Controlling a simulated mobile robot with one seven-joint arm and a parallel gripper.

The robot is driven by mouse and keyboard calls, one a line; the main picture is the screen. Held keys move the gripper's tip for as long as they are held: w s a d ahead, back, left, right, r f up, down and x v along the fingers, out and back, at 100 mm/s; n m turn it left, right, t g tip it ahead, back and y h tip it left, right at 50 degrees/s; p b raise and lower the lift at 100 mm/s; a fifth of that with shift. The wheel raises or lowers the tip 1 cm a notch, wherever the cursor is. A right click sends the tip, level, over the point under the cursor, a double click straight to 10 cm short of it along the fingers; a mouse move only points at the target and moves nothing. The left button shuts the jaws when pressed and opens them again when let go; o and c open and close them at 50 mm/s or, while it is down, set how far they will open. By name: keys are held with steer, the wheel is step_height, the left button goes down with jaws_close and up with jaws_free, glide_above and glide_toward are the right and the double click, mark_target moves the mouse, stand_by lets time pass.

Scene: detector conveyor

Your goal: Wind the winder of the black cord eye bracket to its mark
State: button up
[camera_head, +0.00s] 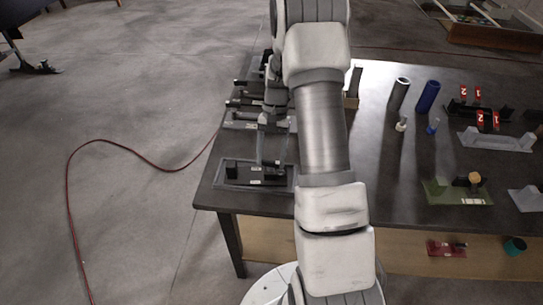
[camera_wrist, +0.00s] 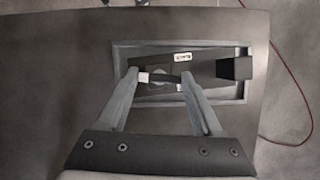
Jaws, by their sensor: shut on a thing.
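The black cord eye bracket (camera_head: 239,170) sits at the table's near left corner in the head view, in a shallow grey frame. In the wrist view the bracket (camera_wrist: 236,67) shows a dark block at right, a flat dark plate and a small white label. My gripper (camera_wrist: 160,75) is over the plate's left part, its fingers shut on the winder (camera_wrist: 164,78), a short dark bar with a pale end at left. A round grey part lies beneath it. The mark cannot be made out. In the head view my gripper (camera_head: 270,165) reaches down to the bracket, partly hidden by my arm.
Behind it on the table (camera_head: 370,200) stand other dark fixtures (camera_head: 240,103). To the right are a grey cylinder (camera_head: 399,93), a blue cylinder (camera_head: 428,96), red numbered tags (camera_head: 480,118) and a green-based bracket (camera_head: 455,192). A red cable (camera_head: 120,142) lies on the floor.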

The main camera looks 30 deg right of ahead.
steer(key=shift+w+n+h, duration=0.1)
steer(key=shift+n+h, duration=0.3)
steer(key=shift+n, duration=0.7)
steer(key=o, duration=1.4)
steer(key=v, duration=1.7)
steer(key=shift+w+a+r+p, duration=0.1)
steer(key=shift+w+p, duration=0.2)
